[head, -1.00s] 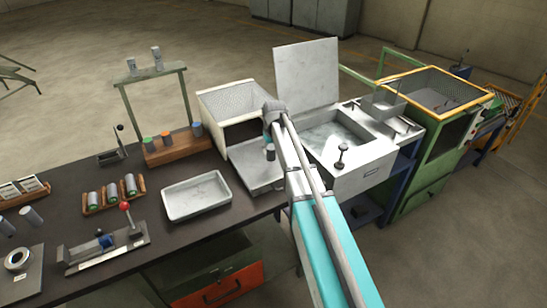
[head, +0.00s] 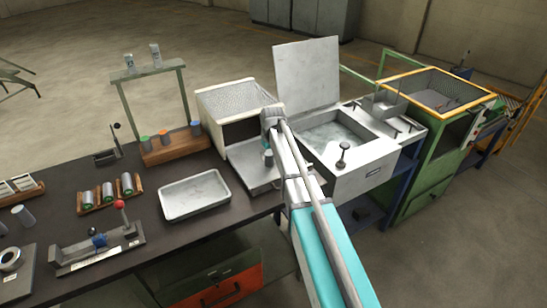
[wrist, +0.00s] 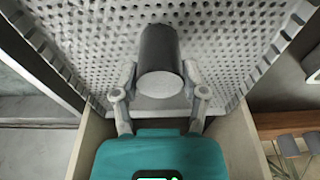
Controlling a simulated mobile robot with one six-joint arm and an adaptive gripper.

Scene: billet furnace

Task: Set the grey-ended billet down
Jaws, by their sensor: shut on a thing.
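My gripper (wrist: 160,90) is shut on the grey-ended billet (wrist: 160,50). In the wrist view the billet has a dark side and a pale grey round end facing the camera, with one finger on each side of it. In the head view the gripper (head: 268,147) hangs at the open front of a cream box (head: 238,98) with a perforated top. The billet (head: 269,159) shows below it, over a light metal shelf (head: 262,178). I cannot tell whether the billet touches the shelf. My arm hides part of the shelf and the box.
A steel tray (head: 194,214) lies left of the shelf. Behind it, a wooden rack (head: 172,150) holds several colour-ended billets. A basin (head: 335,135) with its lid (head: 307,75) raised is close on the right.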

